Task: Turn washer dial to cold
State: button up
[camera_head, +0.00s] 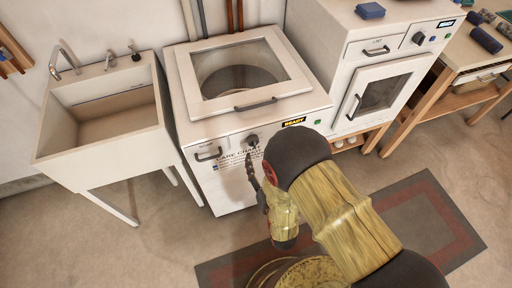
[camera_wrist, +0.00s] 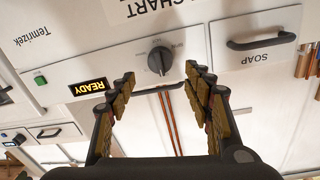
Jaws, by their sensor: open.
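The washer (camera_head: 187,95) is a white top-loader with a glass lid, in the middle of the head view. Its dial (camera_head: 252,140) is a small dark knob on the front panel. In the wrist view the dial (camera_wrist: 160,58) is a round dark grey knob with a raised grip bar, between faint printed labels too small to read. My gripper (camera_wrist: 160,75) is open, its two fingers apart on either side of the dial in that view. It looks empty, and I cannot tell if it touches the knob. In the head view my gripper (camera_head: 250,165) is just below the dial, partly hidden by my arm.
A lit READY display (camera_wrist: 90,87) and a green button (camera_wrist: 40,80) sit beside the dial. The soap drawer handle (camera_wrist: 262,42) juts out on the other side. A sink (camera_head: 100,115) stands left of the washer, and a white dryer-like cabinet (camera_head: 375,85) stands right.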

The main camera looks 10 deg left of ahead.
aim_at(252, 140)
jog(key=b+x, duration=0.1)
jog(key=x, duration=0.5)
jog(key=shift+c, duration=1.2)
jog(key=c, duration=0.9)
